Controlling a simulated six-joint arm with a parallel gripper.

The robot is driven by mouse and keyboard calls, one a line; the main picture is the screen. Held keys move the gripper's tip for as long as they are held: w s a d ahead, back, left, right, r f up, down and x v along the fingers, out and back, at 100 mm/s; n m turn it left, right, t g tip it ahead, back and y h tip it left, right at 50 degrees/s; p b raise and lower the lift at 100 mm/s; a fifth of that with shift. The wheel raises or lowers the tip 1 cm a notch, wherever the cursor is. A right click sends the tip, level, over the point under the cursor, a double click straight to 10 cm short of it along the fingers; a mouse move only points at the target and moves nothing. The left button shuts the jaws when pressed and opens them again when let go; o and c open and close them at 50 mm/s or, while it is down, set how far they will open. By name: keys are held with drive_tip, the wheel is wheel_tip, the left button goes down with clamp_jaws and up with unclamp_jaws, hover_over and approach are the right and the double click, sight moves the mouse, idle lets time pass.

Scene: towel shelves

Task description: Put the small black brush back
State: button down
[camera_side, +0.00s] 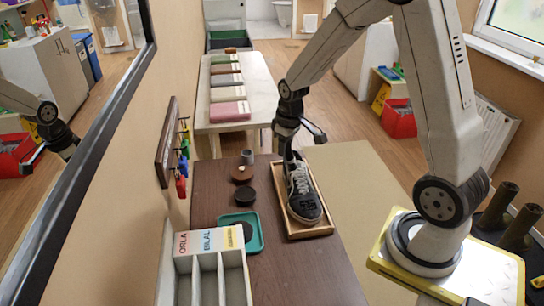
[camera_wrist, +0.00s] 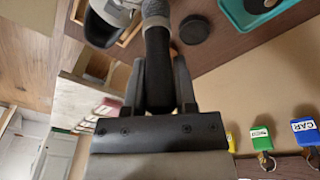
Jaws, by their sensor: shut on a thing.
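My gripper (camera_side: 288,140) is above the far end of the shoe tray. In the wrist view my gripper (camera_wrist: 160,95) is shut on an upright, dark, narrow thing, which I take for the small black brush (camera_wrist: 156,42). Its paler end points away from the fingers; its bristles are not clear. A dark shoe with white laces (camera_side: 303,194) lies in a wooden tray (camera_side: 310,234); the shoe also shows in the wrist view (camera_wrist: 101,28). The held thing is close to the shoe's heel; I cannot tell whether they touch.
A white sorter (camera_side: 206,265) fills the near left. Coloured key tags (camera_side: 183,165) hang on the left wall.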

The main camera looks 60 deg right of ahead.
drive_tip(key=w+d+f+m+t, duration=0.1)
drive_tip(key=w+d, duration=0.3)
drive_tip(key=w, duration=0.7)
drive_tip(key=w+d+f+m+t, duration=0.1)
drive_tip(key=w+d+f, duration=0.3)
drive_tip(key=w, duration=0.7)
drive_tip(key=shift+d+m+t, duration=0.3)
drive_tip(key=shift+d+t, duration=0.15)
drive_tip(key=shift+t, duration=0.15)
drive_tip(key=shift+f, duration=0.15)
drive_tip(key=shift+f, duration=3.95)
drive_tip(key=shift+f, duration=0.1)
drive_tip(key=shift+c, duration=2)
unclamp_jaws()
drive_tip(key=v, duration=1.2)
drive_tip(key=shift+a, duration=0.2)
